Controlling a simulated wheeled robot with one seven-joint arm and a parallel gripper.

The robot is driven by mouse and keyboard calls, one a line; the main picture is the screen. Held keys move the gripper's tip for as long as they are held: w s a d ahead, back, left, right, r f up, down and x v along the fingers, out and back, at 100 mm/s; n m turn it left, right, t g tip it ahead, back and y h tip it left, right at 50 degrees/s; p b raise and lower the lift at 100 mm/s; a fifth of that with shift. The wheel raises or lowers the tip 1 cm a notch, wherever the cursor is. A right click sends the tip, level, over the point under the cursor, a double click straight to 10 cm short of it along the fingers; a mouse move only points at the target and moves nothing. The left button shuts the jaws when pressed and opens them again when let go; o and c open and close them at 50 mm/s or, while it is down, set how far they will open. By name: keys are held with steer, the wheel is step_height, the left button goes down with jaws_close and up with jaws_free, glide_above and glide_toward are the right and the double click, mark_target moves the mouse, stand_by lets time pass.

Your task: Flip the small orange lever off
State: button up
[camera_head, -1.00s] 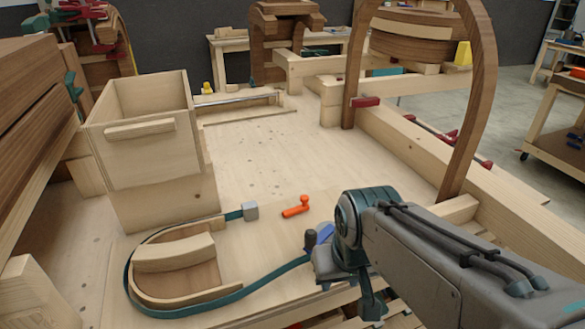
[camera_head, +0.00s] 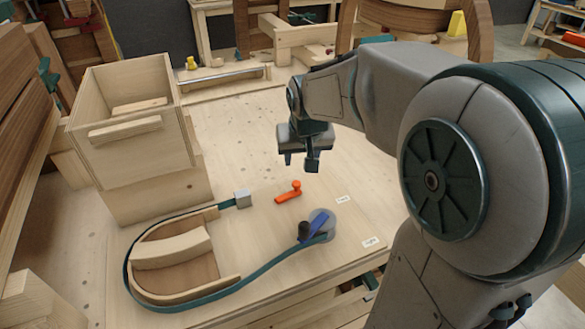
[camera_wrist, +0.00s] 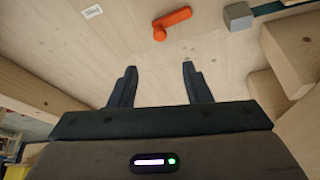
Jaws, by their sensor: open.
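The small orange lever (camera_head: 288,192) lies low on the pale wooden bench top, with a round knob at its upper right end. It also shows in the wrist view (camera_wrist: 173,20), beyond the fingertips and near the top edge. My gripper (camera_head: 299,168) hangs above the bench, just behind and above the lever in the head view. In the wrist view its two fingers (camera_wrist: 158,70) are apart with nothing between them. The gripper is not touching the lever.
A grey block (camera_head: 243,198) ends a green strap (camera_head: 268,266) around a curved wooden form. A blue-handled round fitting (camera_head: 319,228) stands in front of the lever. An open wooden box (camera_head: 130,120) stands at left.

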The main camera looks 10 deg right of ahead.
mark_target(297, 183)
steer(key=p+x, duration=0.1)
steer(key=x, duration=1.2)
steer(key=shift+d+f, duration=0.1)
steer(key=shift+f, duration=0.1)
